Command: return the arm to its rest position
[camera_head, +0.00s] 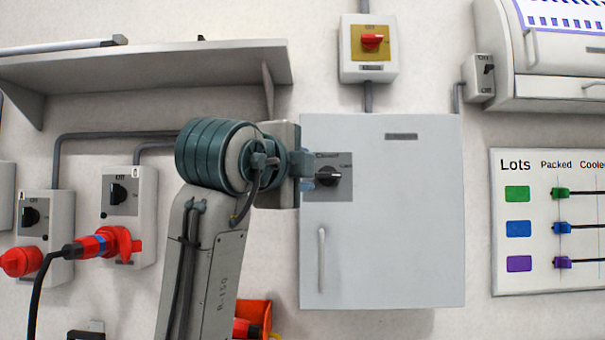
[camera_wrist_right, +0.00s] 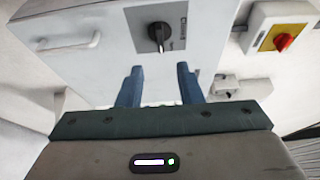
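One arm of mine rises from the bottom of the head view. Its gripper (camera_head: 305,168) is at the left edge of the grey wall cabinet (camera_head: 410,240). The right wrist view shows the same cabinet (camera_wrist_right: 95,75), so I take this as my right arm. In that view my right gripper (camera_wrist_right: 159,72) has two blue fingers standing apart, with nothing between them. A black rotary knob (camera_wrist_right: 159,36) on a grey plate lies beyond the fingertips, apart from them. The knob (camera_head: 328,176) also shows just right of the gripper in the head view. My left gripper is out of view.
A shelf (camera_head: 150,70) juts out at upper left, above switch boxes with red plugs (camera_head: 120,243). A red switch on yellow (camera_head: 372,42) is above the cabinet. An orange container (camera_head: 254,313) is partly hidden behind the arm. A lots board (camera_head: 540,280) hangs at right.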

